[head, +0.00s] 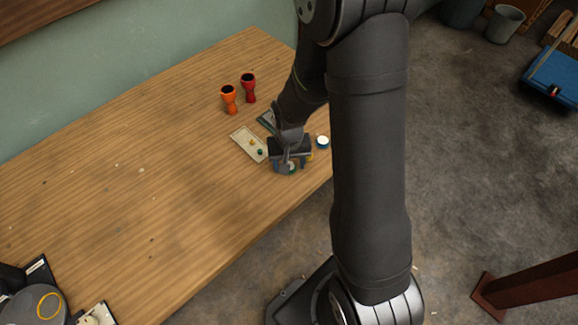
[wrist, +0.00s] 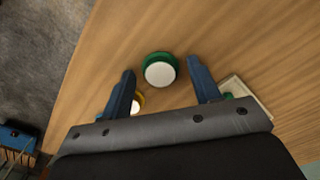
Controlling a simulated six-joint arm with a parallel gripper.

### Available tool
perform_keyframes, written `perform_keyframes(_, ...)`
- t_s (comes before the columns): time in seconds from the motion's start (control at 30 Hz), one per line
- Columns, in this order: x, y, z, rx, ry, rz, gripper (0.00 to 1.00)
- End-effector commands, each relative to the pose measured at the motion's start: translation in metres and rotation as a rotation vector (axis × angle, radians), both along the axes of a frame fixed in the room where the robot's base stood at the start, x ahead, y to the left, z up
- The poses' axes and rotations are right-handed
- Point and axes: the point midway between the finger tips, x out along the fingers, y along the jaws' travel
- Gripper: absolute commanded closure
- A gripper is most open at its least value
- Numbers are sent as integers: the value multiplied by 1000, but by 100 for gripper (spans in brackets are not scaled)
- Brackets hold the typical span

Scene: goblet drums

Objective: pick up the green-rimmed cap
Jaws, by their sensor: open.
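The green-rimmed cap (wrist: 159,71) has a white round face and lies on the wooden table, ahead of and roughly between my fingertips in the wrist view. In the head view the cap (head: 291,168) is partly covered by my gripper (head: 290,163). My gripper (wrist: 161,67) is open, with one blue finger on either side and nothing held. It is low over the table near the front edge. I cannot tell how far the fingertips are above the table.
A yellow-rimmed cap (wrist: 138,102) lies by the left finger in the wrist view. A blue-rimmed cap (head: 322,141) lies right of my gripper. A pale tray (head: 240,137) with small yellow and green pieces is left. Orange (head: 229,99) and red (head: 249,88) goblet drums stand behind.

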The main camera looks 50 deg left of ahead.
Motion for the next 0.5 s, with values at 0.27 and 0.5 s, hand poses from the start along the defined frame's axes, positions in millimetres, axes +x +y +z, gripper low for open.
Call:
perform_keyframes(0.27,0,0,0,0,0,0,83)
perform_keyframes(0.5,0,0,0,0,0,0,83)
